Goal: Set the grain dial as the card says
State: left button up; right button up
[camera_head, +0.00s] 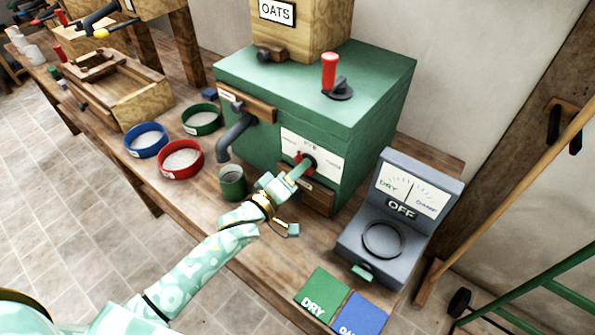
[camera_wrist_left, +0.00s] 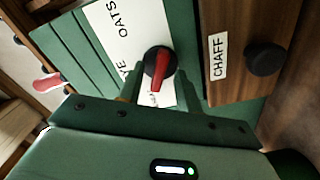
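The grain dial (camera_head: 309,163) is a black knob with a red pointer on a white plate (camera_head: 325,158) on the green mill's front. In the left wrist view the dial (camera_wrist_left: 158,65) has its pointer towards the plate's left label as seen from the front; that label is too small to read. The other labels read "OATS" and partly "YE". A white card (camera_head: 277,11) on the wooden hopper reads "OATS". My left gripper (camera_head: 295,174) is at the dial, its open fingers (camera_wrist_left: 160,88) either side of the knob; contact is unclear. My right gripper is not in view.
A "CHAFF" drawer (camera_wrist_left: 235,55) is below the plate. A green cup (camera_head: 232,182) stands beside my gripper under the spout. Red (camera_head: 180,159), blue (camera_head: 146,140) and green (camera_head: 202,119) bowls sit left. A grey "DRY/DAMP" meter (camera_head: 384,239) stands right, near green (camera_head: 322,294) and blue (camera_head: 360,314) mats.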

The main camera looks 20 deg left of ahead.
pick_arm(q)
jog(key=shift+w, duration=0.1)
grip_shut()
